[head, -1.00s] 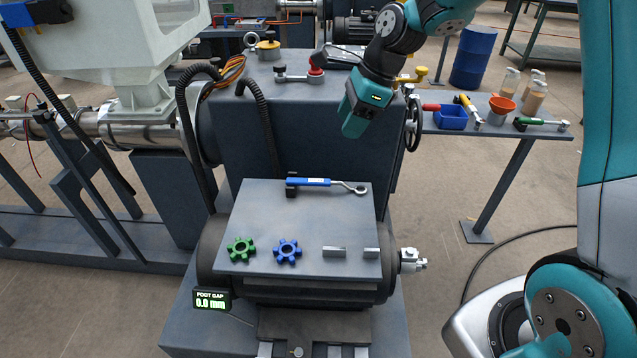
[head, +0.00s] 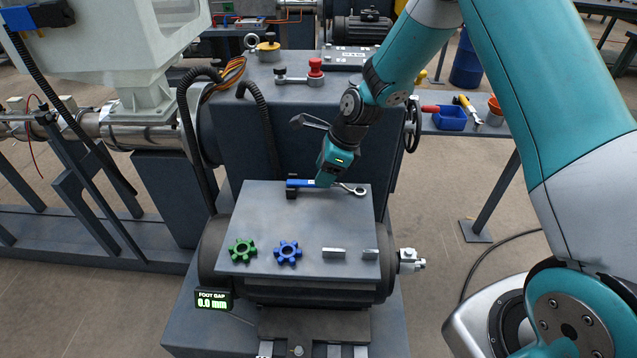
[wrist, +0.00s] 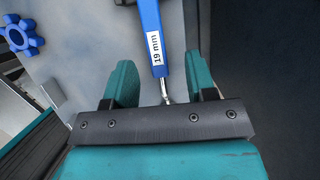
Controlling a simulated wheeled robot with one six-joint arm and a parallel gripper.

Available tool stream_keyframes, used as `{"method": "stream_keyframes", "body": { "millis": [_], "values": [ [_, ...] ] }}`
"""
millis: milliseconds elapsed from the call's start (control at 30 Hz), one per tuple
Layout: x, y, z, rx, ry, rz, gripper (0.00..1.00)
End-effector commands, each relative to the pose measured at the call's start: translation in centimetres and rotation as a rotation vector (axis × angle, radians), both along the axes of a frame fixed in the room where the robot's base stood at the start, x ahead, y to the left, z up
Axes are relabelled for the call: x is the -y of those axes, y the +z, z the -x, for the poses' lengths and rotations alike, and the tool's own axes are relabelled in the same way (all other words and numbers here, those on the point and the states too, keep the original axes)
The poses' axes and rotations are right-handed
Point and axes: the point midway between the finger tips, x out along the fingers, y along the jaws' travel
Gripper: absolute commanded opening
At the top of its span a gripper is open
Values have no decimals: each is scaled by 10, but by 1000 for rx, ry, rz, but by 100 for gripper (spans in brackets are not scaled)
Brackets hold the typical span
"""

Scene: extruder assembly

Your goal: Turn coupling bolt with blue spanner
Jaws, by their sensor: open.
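The blue spanner (head: 299,183) lies on the grey plate on top of the motor, its silver ring end (head: 357,190) to the right. In the wrist view the blue handle (wrist: 152,50) carries a "19 mm" label. My gripper (head: 325,182) is over the spanner in the head view and hides part of the handle. In the wrist view my gripper (wrist: 161,80) is open, with one finger on each side of the spanner. I cannot tell whether the fingers touch it. I cannot make out the coupling bolt for certain.
The grey plate (head: 265,215) also holds a green star-shaped part (head: 243,250), a blue one (head: 288,252) and two metal blocks (head: 333,253). A dark housing (head: 240,130) with hoses stands behind. A "FOOT GAP 0.0 mm" display (head: 212,301) is at front left.

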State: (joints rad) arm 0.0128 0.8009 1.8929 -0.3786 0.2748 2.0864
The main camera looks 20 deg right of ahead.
Motion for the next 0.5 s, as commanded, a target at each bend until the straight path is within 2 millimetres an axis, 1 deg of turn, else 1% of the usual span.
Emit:
{"method": "stream_keyframes", "body": {
  "millis": [100, 200, 300, 500],
  "values": [
    [-8, -17, 2, -5, 2, 1, 51],
    [-12, -29, -1, -2, 1, 1, 51],
    [-13, -34, -2, -1, 0, 1, 51],
    [-14, -35, -2, 0, 0, 1, 51]
  ]
}}
